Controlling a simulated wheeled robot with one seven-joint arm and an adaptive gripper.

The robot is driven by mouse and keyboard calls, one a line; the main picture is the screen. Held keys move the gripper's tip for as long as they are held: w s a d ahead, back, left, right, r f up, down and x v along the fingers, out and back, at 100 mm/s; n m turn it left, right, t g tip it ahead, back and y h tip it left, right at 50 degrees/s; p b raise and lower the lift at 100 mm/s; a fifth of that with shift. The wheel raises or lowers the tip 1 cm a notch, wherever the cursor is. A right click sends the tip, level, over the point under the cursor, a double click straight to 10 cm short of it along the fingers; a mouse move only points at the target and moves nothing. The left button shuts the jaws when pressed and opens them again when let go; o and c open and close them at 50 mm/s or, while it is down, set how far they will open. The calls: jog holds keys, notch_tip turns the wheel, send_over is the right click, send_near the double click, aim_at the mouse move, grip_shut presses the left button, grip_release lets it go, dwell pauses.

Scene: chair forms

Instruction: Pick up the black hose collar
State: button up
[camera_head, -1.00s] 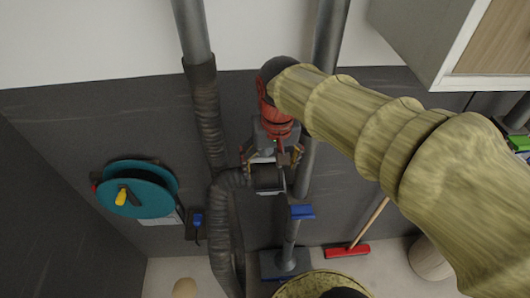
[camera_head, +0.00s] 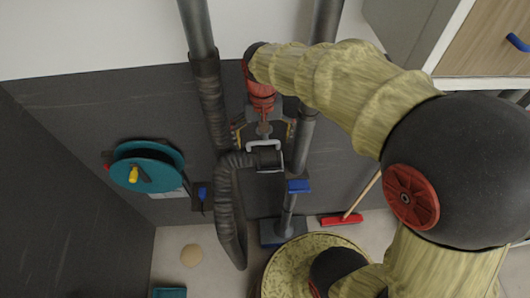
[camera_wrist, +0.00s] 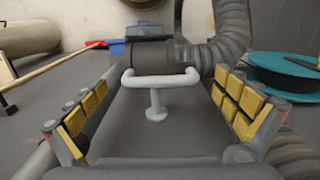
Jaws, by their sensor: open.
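The black hose collar (camera_head: 270,159) is a dark cylinder at the upper end of a ribbed hose, in front of the dark wall. A light grey handle (camera_head: 264,144) shows at its near side. In the wrist view the collar (camera_wrist: 150,58) lies ahead, with the handle (camera_wrist: 180,80) in front of it. My gripper (camera_head: 264,132) is open and points down at the collar. In the wrist view its yellow-padded fingers (camera_wrist: 160,88) stand wide apart on either side of the handle, holding nothing. The gap between the fingertips and collar is hard to judge.
The ribbed hose (camera_head: 229,205) loops down left of the collar. A red broom (camera_head: 341,220) lies lower right.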

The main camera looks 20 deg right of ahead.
notch_tip(320, 180, down, 2)
jog(key=c, duration=0.4)
jog(key=c, duration=1.7)
